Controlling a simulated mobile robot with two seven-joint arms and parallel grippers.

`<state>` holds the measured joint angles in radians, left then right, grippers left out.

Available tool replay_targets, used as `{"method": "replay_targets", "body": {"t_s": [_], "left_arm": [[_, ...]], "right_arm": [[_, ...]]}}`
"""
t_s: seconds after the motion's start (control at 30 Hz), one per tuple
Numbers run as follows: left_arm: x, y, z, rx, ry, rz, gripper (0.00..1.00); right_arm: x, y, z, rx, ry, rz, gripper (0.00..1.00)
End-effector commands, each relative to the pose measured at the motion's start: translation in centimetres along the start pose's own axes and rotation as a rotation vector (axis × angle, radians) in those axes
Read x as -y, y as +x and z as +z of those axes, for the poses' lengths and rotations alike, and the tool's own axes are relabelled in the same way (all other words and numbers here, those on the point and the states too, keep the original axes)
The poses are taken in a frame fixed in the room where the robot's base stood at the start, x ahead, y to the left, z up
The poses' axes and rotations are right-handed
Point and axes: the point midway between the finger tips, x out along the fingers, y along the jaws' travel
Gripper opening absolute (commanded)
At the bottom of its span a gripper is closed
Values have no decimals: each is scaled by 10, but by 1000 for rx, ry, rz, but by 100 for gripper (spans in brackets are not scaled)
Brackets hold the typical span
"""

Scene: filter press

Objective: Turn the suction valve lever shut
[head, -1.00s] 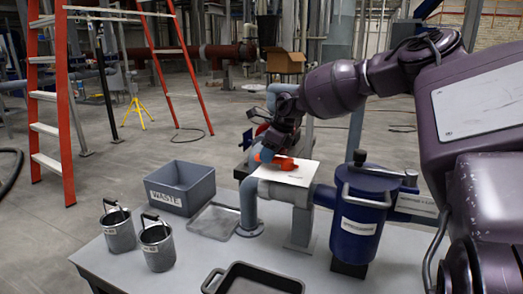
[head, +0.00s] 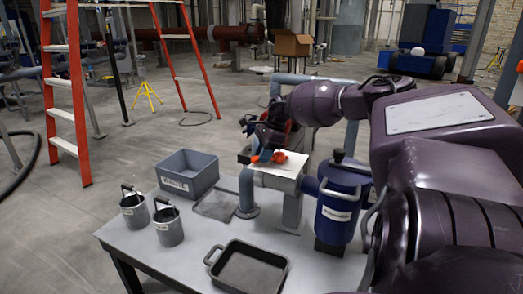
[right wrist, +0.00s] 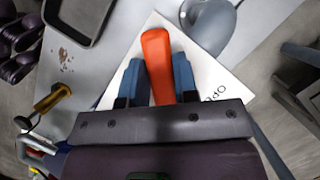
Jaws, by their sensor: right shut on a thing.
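The orange suction valve lever (head: 277,157) lies over a white plate (head: 292,167) on top of the grey pipework at the table's back edge. In the right wrist view the lever (right wrist: 156,52) runs between the two blue fingers of my right gripper (right wrist: 158,78), and its rounded end sticks out past them. The white plate (right wrist: 205,85) lies beneath, with partly hidden lettering beginning "OP". In the head view my right gripper (head: 260,154) is at the lever, shut on it; the arm hides part of the valve. My left gripper is not in view.
A blue canister (head: 341,205) with a handle stands right of the valve. A grey bin (head: 187,177), two dark pails (head: 134,212) and (head: 168,228), and a black tray (head: 249,268) are on the grey table (head: 205,262). An orange ladder (head: 75,90) stands behind left.

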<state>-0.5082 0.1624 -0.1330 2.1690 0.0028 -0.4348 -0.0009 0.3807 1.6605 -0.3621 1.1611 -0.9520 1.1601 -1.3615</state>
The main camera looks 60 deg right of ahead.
Motion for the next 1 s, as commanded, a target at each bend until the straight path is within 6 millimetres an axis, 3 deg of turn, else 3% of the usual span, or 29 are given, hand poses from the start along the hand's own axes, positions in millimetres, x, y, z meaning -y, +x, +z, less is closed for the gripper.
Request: {"method": "replay_targets", "body": {"t_s": [0.6,1.0], "left_arm": [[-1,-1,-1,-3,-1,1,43],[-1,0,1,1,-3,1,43]], "right_arm": [[-31,-2,-8,0,-513,215,0],[-40,-5,-15,-1,-699,291,0]]}}
